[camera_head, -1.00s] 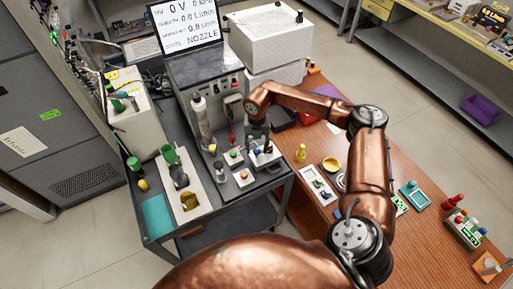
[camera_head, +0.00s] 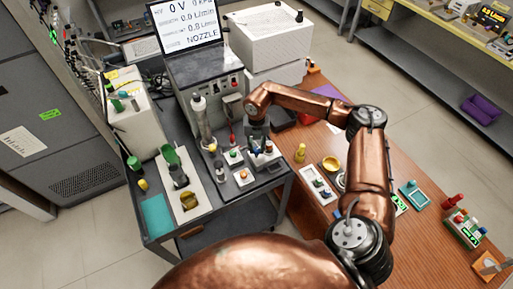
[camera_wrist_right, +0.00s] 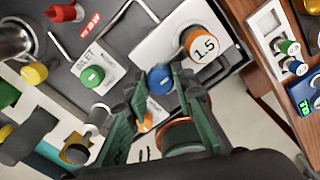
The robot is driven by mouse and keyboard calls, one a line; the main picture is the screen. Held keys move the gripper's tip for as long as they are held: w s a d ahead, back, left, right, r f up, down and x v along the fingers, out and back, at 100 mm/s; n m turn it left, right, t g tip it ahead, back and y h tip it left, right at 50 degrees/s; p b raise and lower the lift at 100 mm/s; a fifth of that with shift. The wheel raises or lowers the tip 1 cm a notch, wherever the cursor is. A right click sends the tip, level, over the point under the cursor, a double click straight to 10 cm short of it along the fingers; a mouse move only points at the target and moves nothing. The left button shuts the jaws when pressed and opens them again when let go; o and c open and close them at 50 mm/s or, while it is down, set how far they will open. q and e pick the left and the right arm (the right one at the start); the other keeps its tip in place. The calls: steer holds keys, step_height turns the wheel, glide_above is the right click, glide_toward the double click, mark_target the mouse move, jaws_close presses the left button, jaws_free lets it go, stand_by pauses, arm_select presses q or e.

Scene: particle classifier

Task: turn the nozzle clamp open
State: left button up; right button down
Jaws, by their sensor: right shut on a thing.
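The blue knob (camera_wrist_right: 160,80), which I take to be the nozzle clamp, stands on a white plate (camera_wrist_right: 150,50) on the cart. It is next to an orange-brown round piece (camera_wrist_right: 200,44) marked 1.5. My right gripper (camera_wrist_right: 158,88) reaches down over the plate, its two dark green fingers on either side of the blue knob and shut on it. In the head view my right gripper (camera_head: 257,134) is at the cart's right side, with the blue knob (camera_head: 256,150) showing just below it. How far the knob is turned cannot be told. My left gripper is not in view.
A green knob (camera_wrist_right: 92,76) by an INLET label, a red knob (camera_wrist_right: 62,13) and a yellow knob (camera_wrist_right: 34,73) are close by. A screen (camera_head: 187,25) reads NOZZLE behind. The wooden table (camera_head: 330,225) with small parts is on the right.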

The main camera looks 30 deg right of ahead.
steer(key=n+b, duration=0.1)
steer(key=n, duration=0.3)
steer(key=n+b, duration=0.1)
steer(key=n, duration=0.3)
steer(key=shift+n+b, duration=0.3)
steer(key=shift+b, duration=0.1)
steer(key=n+b, duration=0.1)
steer(key=n, duration=0.4)
steer(key=shift+a+b, duration=0.1)
steer(key=shift+b, duration=0.25)
steer(key=shift+n+b, duration=0.55)
steer(key=shift+n, duration=1.55)
steer(key=c, duration=1.7)
jaws_free()
steer(key=shift+o, duration=0.2)
